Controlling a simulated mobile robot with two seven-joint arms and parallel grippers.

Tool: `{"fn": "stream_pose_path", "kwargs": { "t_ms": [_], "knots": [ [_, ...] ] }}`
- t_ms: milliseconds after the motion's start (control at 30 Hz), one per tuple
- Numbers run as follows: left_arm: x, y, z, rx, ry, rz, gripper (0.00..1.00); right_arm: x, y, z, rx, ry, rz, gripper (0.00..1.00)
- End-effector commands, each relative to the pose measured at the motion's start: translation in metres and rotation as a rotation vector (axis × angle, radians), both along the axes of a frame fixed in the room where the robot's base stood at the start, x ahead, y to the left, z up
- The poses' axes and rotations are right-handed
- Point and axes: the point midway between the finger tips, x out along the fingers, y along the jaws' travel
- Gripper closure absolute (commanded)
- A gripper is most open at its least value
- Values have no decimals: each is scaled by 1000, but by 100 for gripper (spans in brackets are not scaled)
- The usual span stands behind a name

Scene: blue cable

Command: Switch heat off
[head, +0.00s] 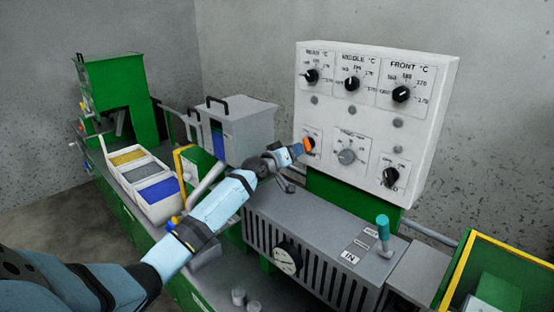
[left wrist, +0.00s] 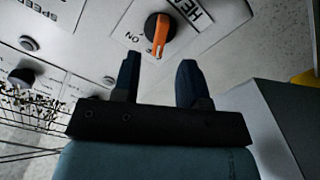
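The heat switch is a black round knob with an orange bar handle; in the left wrist view the knob (left wrist: 159,30) sits beside a partly visible label starting "HEA" and the word ON. Its orange bar stands nearly upright in that view, its lower end near ON. In the head view the orange handle (head: 308,145) is at the lower left of the white control panel (head: 428,125). My left gripper (left wrist: 157,75) is open and empty, its two dark fingers apart just short of the knob; it also shows in the head view (head: 297,151). My right gripper is out of view.
Below is a grey slotted housing (head: 320,225) with a teal-handled lever (head: 383,228). White bins (head: 152,205) of pellets stand at left.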

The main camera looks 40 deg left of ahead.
Motion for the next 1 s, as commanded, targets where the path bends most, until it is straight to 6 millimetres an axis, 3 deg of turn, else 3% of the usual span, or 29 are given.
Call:
{"fn": "stream_pose_path", "kwargs": {
  "t_ms": [200, 400, 600, 1000],
  "knots": [
    [-51, 4, -2, 2, 1, 0, 61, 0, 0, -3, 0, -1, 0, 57],
    [-81, 6, -2, 1, 2, 0, 61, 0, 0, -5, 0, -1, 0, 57],
    [-91, 7, -1, 0, 1, 0, 61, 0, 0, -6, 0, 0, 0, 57],
    [-91, 7, 0, 0, 1, 1, 61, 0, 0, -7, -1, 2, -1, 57]
  ]
}}
